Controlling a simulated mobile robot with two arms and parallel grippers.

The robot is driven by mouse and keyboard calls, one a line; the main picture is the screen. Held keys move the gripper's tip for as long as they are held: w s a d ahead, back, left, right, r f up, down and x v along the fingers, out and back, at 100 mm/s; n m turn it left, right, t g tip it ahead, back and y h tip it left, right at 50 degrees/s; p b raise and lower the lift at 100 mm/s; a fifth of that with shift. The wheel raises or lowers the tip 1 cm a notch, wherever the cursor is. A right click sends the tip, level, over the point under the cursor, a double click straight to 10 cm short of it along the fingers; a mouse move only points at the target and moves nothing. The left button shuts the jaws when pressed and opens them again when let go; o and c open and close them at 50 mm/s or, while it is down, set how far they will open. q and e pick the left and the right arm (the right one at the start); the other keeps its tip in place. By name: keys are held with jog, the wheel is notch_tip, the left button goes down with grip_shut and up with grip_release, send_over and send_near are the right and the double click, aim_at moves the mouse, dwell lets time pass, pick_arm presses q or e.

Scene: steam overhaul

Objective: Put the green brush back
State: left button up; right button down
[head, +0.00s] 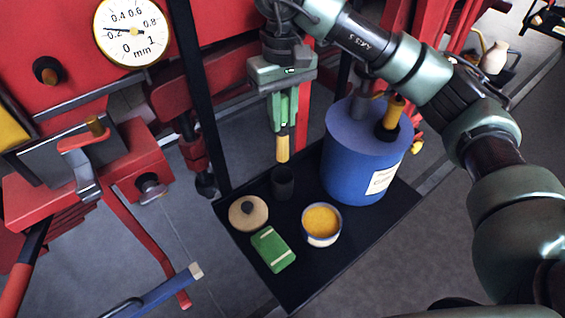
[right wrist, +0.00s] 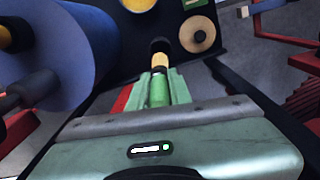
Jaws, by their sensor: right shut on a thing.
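The green brush (head: 283,128) hangs upright in my right gripper (head: 284,112), with its tan bristles pointing down. My right gripper is shut on its green handle; the brush also shows between the fingers in the right wrist view (right wrist: 159,92). A small dark cup (head: 282,184) stands on the black tray (head: 290,284) below the bristles. In the head view the bristle tip appears just above the cup's rim. In the right wrist view the cup (right wrist: 160,45) lines up with the brush. My left gripper is not in view.
On the tray, a blue drum (head: 352,165) stands close right of the cup. A dark post (head: 200,95) rises at the tray's left.

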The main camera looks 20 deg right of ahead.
aim_at(282, 160)
notch_tip(282, 160, down, 9)
jog(key=shift+s+f+p, duration=0.1)
jog(key=shift+f+p, duration=0.1)
jog(key=shift+p, duration=0.8)
jog(key=shift+f+p, duration=0.5)
jog(key=shift+f, duration=1.35)
jog(key=c, duration=1.3)
grip_release()
notch_tip(282, 160, up, 11)
jog(key=b, duration=0.3)
jog(key=shift+r, duration=0.55)
jog(key=shift+f, duration=0.1)
